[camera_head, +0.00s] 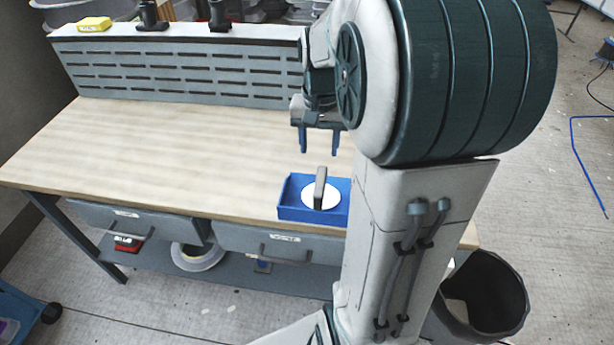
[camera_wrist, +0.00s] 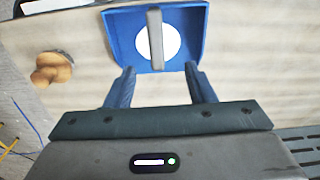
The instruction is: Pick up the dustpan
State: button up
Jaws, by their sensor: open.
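The blue dustpan (camera_head: 297,213) lies on the wooden workbench near its front edge, partly hidden by my arm in the head view. A grey bar-shaped handle (camera_head: 320,188) stands over a white round patch on it. In the wrist view the dustpan (camera_wrist: 190,55) is at the top middle, with its handle (camera_wrist: 156,40) pointing up the picture. My gripper (camera_head: 320,141) is open and empty, above the bench and behind the dustpan in the head view. In the wrist view its two blue fingers (camera_wrist: 160,88) are apart, with the dustpan beyond their tips.
The workbench (camera_head: 150,145) is mostly clear, with a slotted back panel (camera_head: 180,75) behind. A yellow block (camera_head: 94,24) sits on the shelf above. A dark bin (camera_head: 487,295) stands on the floor at right.

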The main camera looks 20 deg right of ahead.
aim_at(321, 180)
notch_tip(321, 180, down, 8)
jog(key=shift+d+f+p, duration=0.15)
jog(key=shift+f+p, duration=0.1)
jog(key=shift+p, duration=0.05)
jog(key=shift+d+f+p, duration=0.2)
jog(key=shift+f+p, duration=0.45)
jog(key=shift+f, duration=2)
grip_shut()
